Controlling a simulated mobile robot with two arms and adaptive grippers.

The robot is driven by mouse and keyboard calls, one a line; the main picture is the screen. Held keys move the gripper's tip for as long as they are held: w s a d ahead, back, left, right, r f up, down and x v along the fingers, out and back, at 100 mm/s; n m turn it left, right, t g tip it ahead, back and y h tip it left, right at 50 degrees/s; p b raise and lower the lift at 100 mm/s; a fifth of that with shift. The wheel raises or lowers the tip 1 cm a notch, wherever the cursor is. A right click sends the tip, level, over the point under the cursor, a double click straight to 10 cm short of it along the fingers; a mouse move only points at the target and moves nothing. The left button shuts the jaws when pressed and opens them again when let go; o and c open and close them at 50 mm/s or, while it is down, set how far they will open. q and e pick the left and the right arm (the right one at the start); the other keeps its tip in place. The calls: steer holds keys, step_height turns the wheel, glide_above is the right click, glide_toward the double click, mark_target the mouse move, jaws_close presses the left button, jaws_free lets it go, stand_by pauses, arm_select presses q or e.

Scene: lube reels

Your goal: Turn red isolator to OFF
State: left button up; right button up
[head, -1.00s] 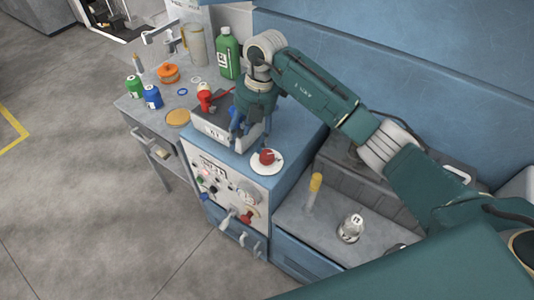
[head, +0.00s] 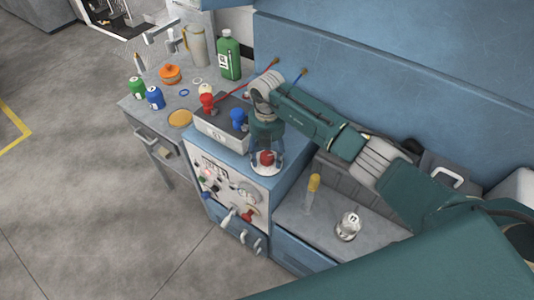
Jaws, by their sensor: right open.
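A red knob (head: 267,157) sits on a round white plate (head: 268,171) on top of the blue cabinet (head: 291,164). My right gripper (head: 267,160) points down over it with open fingers, one on each side of the knob. I cannot tell whether they touch it. A second red handle (head: 248,215) is on the cabinet's front panel, among small knobs and a gauge. I cannot tell from labels which red part is the isolator. My left gripper is not in view.
A grey box (head: 222,137) with red and blue fittings stands just left of my gripper. A workbench (head: 150,116) with bottles lies further left. A yellow-topped tube (head: 312,190) and a small white-labelled container (head: 348,226) stand on the lower right surface.

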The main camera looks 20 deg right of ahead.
steer(key=c, duration=1.1)
steer(key=shift+c, duration=0.2)
